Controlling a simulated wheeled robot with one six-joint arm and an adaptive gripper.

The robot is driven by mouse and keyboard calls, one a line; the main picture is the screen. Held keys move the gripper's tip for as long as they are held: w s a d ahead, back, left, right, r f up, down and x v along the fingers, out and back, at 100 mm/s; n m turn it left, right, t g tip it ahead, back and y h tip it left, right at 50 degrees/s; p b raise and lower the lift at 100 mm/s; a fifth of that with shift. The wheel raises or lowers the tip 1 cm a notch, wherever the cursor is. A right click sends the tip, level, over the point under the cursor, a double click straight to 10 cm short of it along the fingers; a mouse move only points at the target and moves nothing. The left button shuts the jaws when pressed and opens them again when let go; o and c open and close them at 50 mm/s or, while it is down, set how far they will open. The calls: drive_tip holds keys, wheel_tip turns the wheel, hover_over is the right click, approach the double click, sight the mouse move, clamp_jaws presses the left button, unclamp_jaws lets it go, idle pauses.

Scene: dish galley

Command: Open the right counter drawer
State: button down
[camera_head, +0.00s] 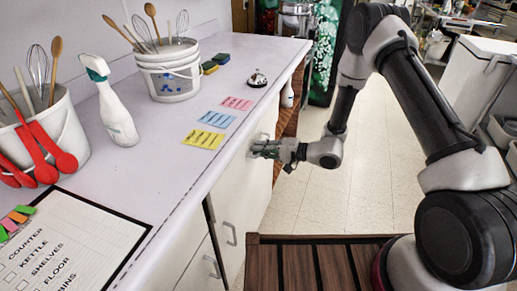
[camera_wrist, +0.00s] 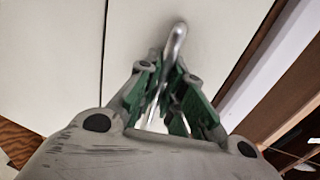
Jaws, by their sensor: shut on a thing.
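The white counter front (camera_head: 246,185) runs below the countertop, with flat pale panels. My gripper (camera_head: 262,149) is at the upper part of this front, near its far end. In the wrist view, a metal bar handle (camera_wrist: 178,36) stands between the green-padded fingers of my gripper (camera_wrist: 172,100), which are shut on it. The handle is on a pale panel (camera_wrist: 220,35), with a seam to its left. The handle's lower part is partly hidden by the fingers. I cannot tell whether this drawer front stands out from its neighbours.
Two other handles (camera_head: 231,234) show lower on the front. The countertop (camera_head: 180,185) holds a spray bottle (camera_head: 117,115), utensil buckets (camera_head: 168,78), coloured notes (camera_head: 203,139) and a bell (camera_head: 257,78). Open wooden shelving (camera_head: 290,122) adjoins the far end. The tiled floor (camera_head: 335,185) to the right is clear.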

drive_tip(key=f+v, duration=0.3)
drive_tip(key=v, duration=1.2)
drive_tip(key=d+f+v, duration=0.1)
drive_tip(key=f+v, duration=0.2)
drive_tip(key=v, duration=1.2)
drive_tip(key=shift+s+d+f, duration=0.2)
drive_tip(key=shift+s+d, duration=0.05)
drive_tip(key=shift+d, duration=0.25)
drive_tip(key=c, duration=1.5)
unclamp_jaws()
drive_tip(key=shift+c, duration=0.2)
drive_tip(key=v, duration=1.2)
